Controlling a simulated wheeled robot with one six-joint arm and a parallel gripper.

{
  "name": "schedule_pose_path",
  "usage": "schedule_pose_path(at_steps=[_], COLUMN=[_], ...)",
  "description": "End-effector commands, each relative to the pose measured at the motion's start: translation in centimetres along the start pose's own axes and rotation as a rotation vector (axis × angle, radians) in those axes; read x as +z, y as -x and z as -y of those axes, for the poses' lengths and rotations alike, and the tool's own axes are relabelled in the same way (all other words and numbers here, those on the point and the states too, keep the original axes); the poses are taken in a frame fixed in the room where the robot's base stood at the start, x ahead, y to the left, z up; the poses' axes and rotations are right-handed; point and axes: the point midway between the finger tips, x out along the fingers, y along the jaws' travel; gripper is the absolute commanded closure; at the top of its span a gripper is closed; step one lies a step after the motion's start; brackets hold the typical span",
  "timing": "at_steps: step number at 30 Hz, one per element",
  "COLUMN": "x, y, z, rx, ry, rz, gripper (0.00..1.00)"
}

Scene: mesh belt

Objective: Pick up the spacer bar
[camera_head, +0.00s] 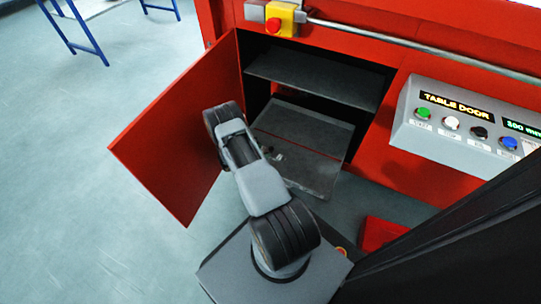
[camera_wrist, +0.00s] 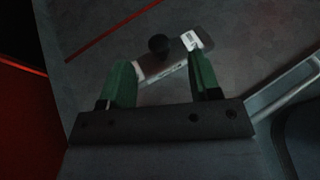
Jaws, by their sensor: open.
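In the wrist view, the spacer bar (camera_wrist: 174,57) is a short grey metal bar with a black round knob (camera_wrist: 158,43) on it and a white label near its right end. It lies slanted on a dark, scuffed surface. My gripper (camera_wrist: 160,60) is open, its two green fingers pointing at the bar. The left finger is by the bar's left end, and the right finger overlaps its right part in the picture. I cannot tell the height gap. In the head view, my arm reaches toward the open cabinet; my gripper is mostly hidden there.
The red cabinet's door (camera_head: 180,135) stands open at the left. A grey shelf (camera_head: 300,80) is above a lower pull-out tray (camera_head: 320,172). A control panel (camera_head: 455,135) with several buttons is at the right. Open floor (camera_head: 90,130) lies left of the door.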

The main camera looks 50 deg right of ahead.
Motion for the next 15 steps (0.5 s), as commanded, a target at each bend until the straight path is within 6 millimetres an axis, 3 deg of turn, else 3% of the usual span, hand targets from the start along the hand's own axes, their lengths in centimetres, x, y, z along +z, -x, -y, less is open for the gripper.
schedule_pose_path(at_steps=[3, 11, 15], x=[-0.3, -0.1, -0.6], y=[-1.7, -3.2, -5.1], z=[-0.1, 0.0, 0.0], rx=[0.001, 0.001, -0.003], ry=[-0.001, 0.000, -0.002], rz=[0.000, 0.000, 0.000], gripper=[0.43, 0.43, 0.43])
